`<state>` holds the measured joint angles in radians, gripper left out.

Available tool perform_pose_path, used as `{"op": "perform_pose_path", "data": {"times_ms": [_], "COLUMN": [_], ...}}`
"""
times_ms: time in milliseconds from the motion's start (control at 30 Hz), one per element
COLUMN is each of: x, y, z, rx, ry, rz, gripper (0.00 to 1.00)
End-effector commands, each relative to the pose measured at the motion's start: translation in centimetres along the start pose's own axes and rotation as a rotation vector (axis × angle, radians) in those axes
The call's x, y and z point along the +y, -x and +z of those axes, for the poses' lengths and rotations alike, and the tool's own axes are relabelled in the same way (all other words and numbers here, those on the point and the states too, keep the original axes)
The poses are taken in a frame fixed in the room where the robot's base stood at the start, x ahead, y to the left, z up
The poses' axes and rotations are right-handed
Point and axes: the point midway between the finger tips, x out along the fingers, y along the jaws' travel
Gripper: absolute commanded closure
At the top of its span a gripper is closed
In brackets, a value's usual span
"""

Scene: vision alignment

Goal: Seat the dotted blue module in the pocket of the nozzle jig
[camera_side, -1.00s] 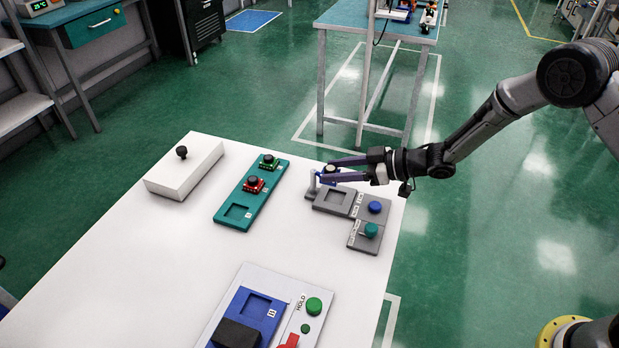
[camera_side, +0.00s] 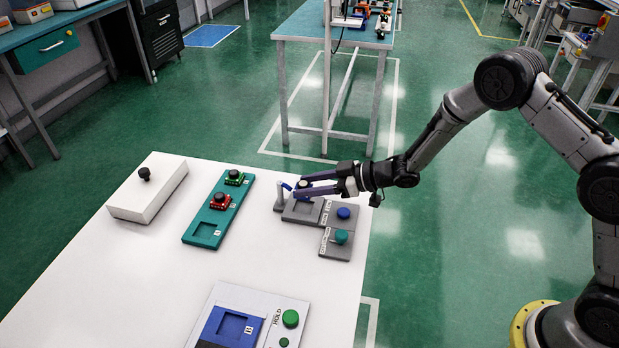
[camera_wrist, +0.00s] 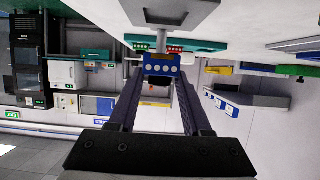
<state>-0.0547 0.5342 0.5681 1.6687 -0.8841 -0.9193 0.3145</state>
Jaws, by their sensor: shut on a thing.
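The blue module (camera_wrist: 160,68) shows a row of white dots in the wrist view, where it sits between the fingertips. My gripper (camera_side: 304,185) is shut on it in the side view, where the module is small and partly hidden by the fingers. The nozzle jig (camera_side: 287,218) is a grey plate at the table's far right edge. Its square pocket (camera_side: 303,207) looks empty, just in front of the held module. A short grey nozzle post (camera_side: 279,196) stands at the jig's left end, close to the module. I cannot tell whether they touch.
A teal tray (camera_side: 201,233) left of the jig holds a red module (camera_side: 220,201) and a green module (camera_side: 234,178). A blue button (camera_side: 344,213) and a teal button (camera_side: 341,237) adjoin the jig. A white block (camera_side: 150,196) stands far left.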

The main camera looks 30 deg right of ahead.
Motion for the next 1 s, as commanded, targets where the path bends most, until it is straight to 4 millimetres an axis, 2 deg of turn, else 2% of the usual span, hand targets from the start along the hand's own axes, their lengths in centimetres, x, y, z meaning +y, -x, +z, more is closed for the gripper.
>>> {"op": "perform_pose_path", "data": {"times_ms": [200, 400, 1000], "x": [0.0, 0.0, 0.0], "y": [-0.7, -1.1, -1.1], "z": [1.7, 2.5, 2.7], "rx": [-0.001, 0.001, 0.001], "ry": [-0.001, 0.001, 0.001], "rz": [0.0, 0.0, 0.0], "gripper": [1.0, 1.0, 1.0]}}
